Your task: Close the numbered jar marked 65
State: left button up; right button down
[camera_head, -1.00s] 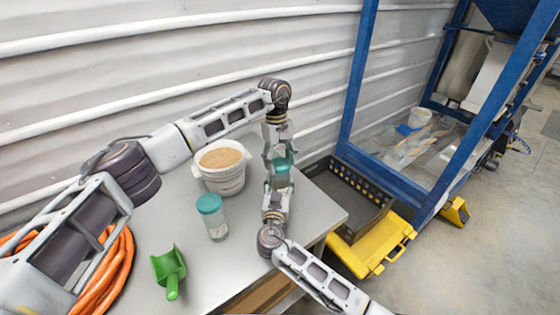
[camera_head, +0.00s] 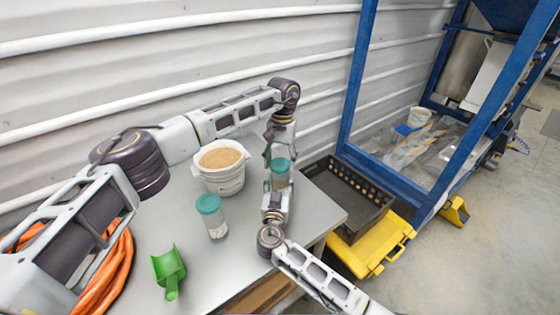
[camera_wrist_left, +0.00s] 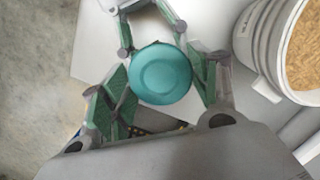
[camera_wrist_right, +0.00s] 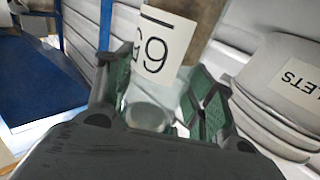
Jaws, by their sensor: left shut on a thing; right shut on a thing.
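A clear jar with a teal lid (camera_head: 280,165) stands upright in the air above the table's right side. In the right wrist view the jar's white label (camera_wrist_right: 163,45) shows a tilted 6 and a second, partly cut digit. My right gripper (camera_head: 275,190) is shut on the jar's body from the front. My left gripper (camera_head: 272,150) comes down from above, with its fingers on both sides of the lid (camera_wrist_left: 161,75) in the left wrist view. The lid sits over the jar's mouth; whether it is seated tight cannot be told.
A second teal-lidded jar (camera_head: 212,217) stands on the grey table (camera_head: 225,270). A white bucket (camera_head: 223,180) of tan pellets is behind it, a green scoop (camera_head: 168,270) in front. An orange cable (camera_head: 105,270) lies at left. A black crate (camera_head: 350,190) and yellow case (camera_head: 370,245) are at right.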

pick_arm(q)
jog(key=m, duration=0.4)
jog(key=shift+w+y, duration=0.1)
jog(key=shift+y, duration=0.2)
jog(key=shift+t, duration=0.3)
jog(key=o, duration=0.8)
jog(key=shift+c, duration=0.2)
jog(key=shift+r, duration=2.3)
jog(key=shift+c, duration=0.4)
